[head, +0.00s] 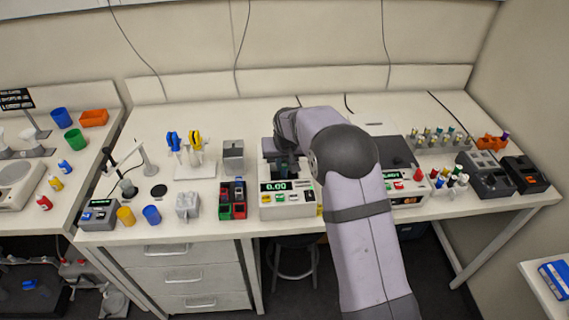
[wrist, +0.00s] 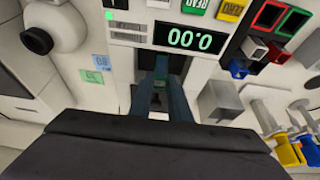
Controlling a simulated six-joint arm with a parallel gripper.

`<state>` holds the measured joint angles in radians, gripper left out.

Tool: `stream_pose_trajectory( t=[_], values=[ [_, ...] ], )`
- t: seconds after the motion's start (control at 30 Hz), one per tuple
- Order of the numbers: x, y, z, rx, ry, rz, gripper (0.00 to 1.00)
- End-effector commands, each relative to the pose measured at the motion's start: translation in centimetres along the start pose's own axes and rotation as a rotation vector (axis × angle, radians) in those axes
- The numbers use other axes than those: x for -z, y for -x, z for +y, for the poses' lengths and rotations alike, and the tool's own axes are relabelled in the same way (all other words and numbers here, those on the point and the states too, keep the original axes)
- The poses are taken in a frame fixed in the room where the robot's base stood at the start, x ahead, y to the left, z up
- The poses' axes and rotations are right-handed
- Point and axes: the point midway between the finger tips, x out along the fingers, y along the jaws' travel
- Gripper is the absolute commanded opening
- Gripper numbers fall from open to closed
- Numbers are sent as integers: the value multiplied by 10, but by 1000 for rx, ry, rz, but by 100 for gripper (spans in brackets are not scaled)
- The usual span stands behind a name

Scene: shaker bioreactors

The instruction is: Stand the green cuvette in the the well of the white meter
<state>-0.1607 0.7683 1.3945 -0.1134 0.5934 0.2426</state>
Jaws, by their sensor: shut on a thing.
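The white meter (head: 287,205) stands at the middle front of the bench, with a lit green 0.00 display and coloured buttons. In the wrist view its display (wrist: 183,38) is at the top, with the dark well area (wrist: 172,62) just beside it. My gripper (head: 285,168) is over the meter's well area, behind the display. In the wrist view my gripper (wrist: 165,88) has its dark fingers close together, pointing at the well. It is shut on the green cuvette, which the fingers almost wholly hide. I cannot tell how far the cuvette is inside the well.
A red and green cuvette rack (head: 231,208) stands just left of the meter. A grey box (head: 233,156) and a pipette stand (head: 190,170) are behind it. A second meter (head: 407,190) and several small bottles are to the right. My arm hides part of the bench.

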Motion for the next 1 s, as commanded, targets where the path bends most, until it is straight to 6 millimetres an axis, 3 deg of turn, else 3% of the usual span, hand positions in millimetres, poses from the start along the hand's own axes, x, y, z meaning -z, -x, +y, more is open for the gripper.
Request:
stream_pose_trajectory(
  t=[1.0],
  values=[
    [-5,-11,0,0,0,0,4]
  ],
)
